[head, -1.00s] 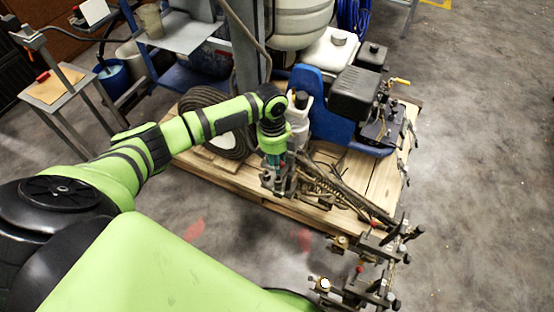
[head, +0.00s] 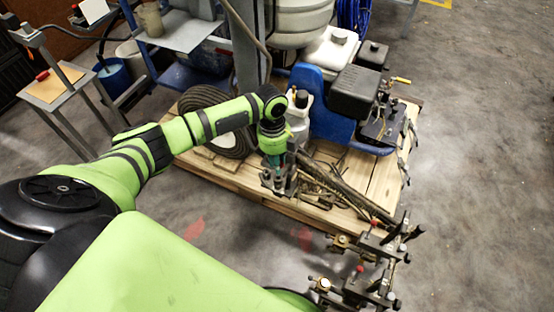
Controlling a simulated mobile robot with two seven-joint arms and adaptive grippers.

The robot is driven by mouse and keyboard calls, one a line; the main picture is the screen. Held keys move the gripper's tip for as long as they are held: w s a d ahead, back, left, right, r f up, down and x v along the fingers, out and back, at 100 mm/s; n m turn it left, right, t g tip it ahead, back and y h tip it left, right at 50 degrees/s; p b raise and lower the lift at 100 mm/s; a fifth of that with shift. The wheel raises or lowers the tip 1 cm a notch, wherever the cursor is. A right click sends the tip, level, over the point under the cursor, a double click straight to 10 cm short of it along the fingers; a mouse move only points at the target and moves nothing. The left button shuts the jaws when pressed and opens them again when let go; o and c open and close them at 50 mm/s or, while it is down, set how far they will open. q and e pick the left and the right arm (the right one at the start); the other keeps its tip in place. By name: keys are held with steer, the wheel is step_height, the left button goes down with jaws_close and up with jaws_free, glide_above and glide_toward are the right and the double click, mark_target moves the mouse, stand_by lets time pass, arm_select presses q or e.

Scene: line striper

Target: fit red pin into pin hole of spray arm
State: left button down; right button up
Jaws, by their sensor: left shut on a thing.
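The spray arm (head: 372,248) is a dark metal assembly with brackets and clamps, reaching out over the front right edge of the pallet. Small red knobs show on it, one up by the rods (head: 374,222) and one lower down (head: 360,268); I cannot tell which, if either, is the red pin. The pin hole is too small to make out. My left gripper (head: 277,190) points down over the pallet's front edge, left of the spray arm's rods. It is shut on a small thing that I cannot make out. My right gripper is not in view.
The line striper with its blue frame (head: 330,112) and black engine (head: 355,92) stands on the wooden pallet (head: 385,185). A small side table (head: 52,88) holds a red item (head: 42,75). Floor at right is clear.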

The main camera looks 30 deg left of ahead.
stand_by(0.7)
arm_select(q)
steer(key=shift+f+b, duration=1.55)
steer(key=shift+f, duration=1.5)
stand_by(1.7)
steer(key=c, duration=1)
jaws_free()
steer(key=o, duration=0.3)
steer(key=shift+w+a+r+p, duration=0.1)
steer(key=shift+a+r+p, duration=0.1)
steer(key=shift+r+p, duration=1.55)
steer(key=shift+w+a+r+p, duration=0.1)
steer(key=shift+a+r+p, duration=0.05)
steer(key=shift+r+p, duration=1.55)
